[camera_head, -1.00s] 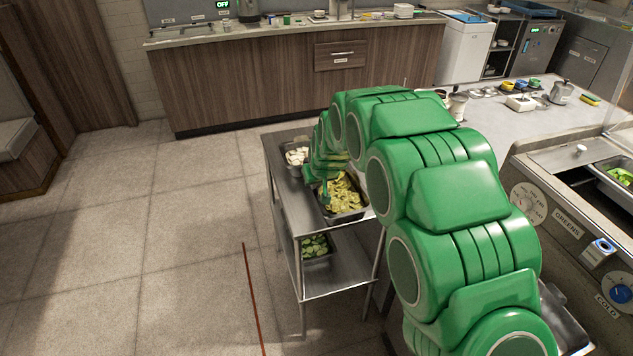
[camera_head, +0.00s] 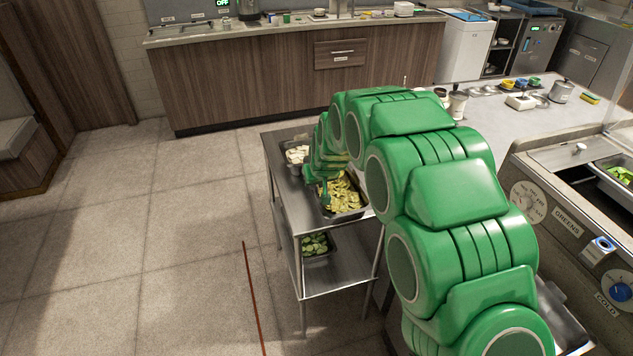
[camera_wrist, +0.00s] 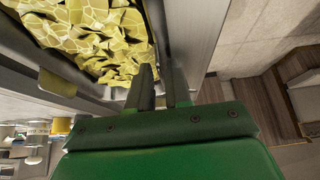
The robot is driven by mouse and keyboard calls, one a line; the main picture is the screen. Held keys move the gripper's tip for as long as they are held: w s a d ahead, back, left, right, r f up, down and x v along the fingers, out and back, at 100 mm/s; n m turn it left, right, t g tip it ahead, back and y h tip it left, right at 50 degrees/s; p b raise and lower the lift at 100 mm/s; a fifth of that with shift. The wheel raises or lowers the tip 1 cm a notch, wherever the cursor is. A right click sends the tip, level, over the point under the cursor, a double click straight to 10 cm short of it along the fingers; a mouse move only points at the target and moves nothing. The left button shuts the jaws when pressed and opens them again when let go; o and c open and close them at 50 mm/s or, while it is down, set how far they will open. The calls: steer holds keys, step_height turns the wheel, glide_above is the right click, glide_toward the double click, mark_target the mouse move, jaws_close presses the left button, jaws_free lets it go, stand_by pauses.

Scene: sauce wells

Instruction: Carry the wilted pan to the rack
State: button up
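The wilted pan (camera_head: 349,216) is a steel pan full of yellowish limp leaves. It sits at the right side of the steel rack's top (camera_head: 285,190), partly hidden by my arm. In the wrist view the leaves (camera_wrist: 95,35) fill the upper left, inside the pan's metal wall. My gripper (camera_wrist: 163,70) is at the pan's near edge, its two dark fingers a little apart. I cannot tell whether they pinch the rim. In the head view my green arm hides the fingers.
A pan of pale food (camera_head: 297,154) stands on the same top, to the left. A pan of green slices (camera_head: 315,245) is on the lower shelf. The counter with the greens well (camera_head: 620,175) is at right. Open floor (camera_head: 130,260) lies left.

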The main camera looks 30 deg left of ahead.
steer(key=shift+o, duration=0.9)
steer(key=v, duration=0.7)
steer(key=shift+r, duration=0.4)
steer(key=shift+s+d, duration=0.1)
steer(key=shift+d, duration=0.1)
